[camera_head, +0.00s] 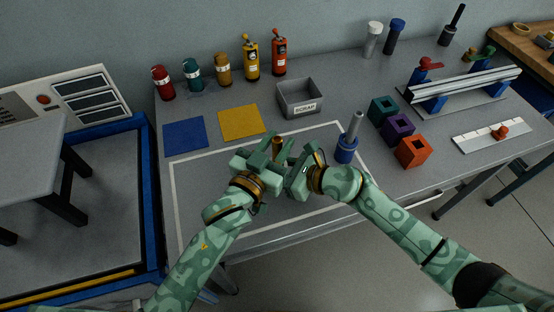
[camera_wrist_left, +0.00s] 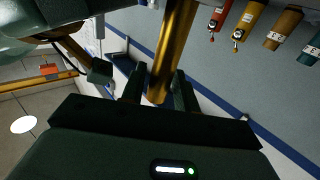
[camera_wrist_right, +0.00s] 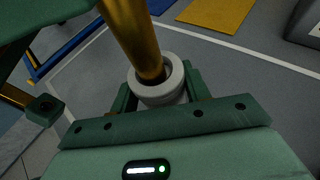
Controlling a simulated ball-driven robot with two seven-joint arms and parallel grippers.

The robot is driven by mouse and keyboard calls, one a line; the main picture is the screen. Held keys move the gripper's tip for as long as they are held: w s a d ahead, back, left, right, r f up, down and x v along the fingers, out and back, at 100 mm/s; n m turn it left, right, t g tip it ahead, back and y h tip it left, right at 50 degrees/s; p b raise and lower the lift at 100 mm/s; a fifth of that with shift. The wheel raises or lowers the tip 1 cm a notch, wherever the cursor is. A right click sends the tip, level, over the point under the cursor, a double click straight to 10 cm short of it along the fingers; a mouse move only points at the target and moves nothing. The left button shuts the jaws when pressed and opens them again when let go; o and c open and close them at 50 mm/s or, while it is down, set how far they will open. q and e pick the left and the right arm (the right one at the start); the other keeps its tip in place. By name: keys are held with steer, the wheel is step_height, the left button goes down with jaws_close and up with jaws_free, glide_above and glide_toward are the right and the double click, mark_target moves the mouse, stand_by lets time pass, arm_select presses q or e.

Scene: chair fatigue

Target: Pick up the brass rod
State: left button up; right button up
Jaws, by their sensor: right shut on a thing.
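The brass rod (camera_head: 277,144) shows as a short golden top between my two grippers in the head view. In the right wrist view the rod (camera_wrist_right: 132,35) stands in a pale grey ring-shaped holder (camera_wrist_right: 160,92). My right gripper (camera_wrist_right: 158,88) is shut on that holder. My left gripper (camera_head: 270,152) is close beside the right one. In the left wrist view the rod (camera_wrist_left: 172,55) passes between the left gripper's fingers, which stand apart with small gaps beside it. The grippers hide the holder in the head view.
A grey rod in a blue base (camera_head: 347,148) stands just right of my grippers. Behind are a scrap bin (camera_head: 299,108) and yellow (camera_head: 242,122) and blue (camera_head: 184,135) mats. Teal, purple and orange blocks (camera_head: 412,152) sit right. The outlined area's left side is clear.

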arm_select(q)
jaws_close()
steer(key=shift+r, duration=0.15)
step_height(320, 180, up, 10)
steer(key=shift+f, duration=0.1)
arm_select(e)
steer(key=o, duration=1.1)
steer(key=shift+d, duration=0.1)
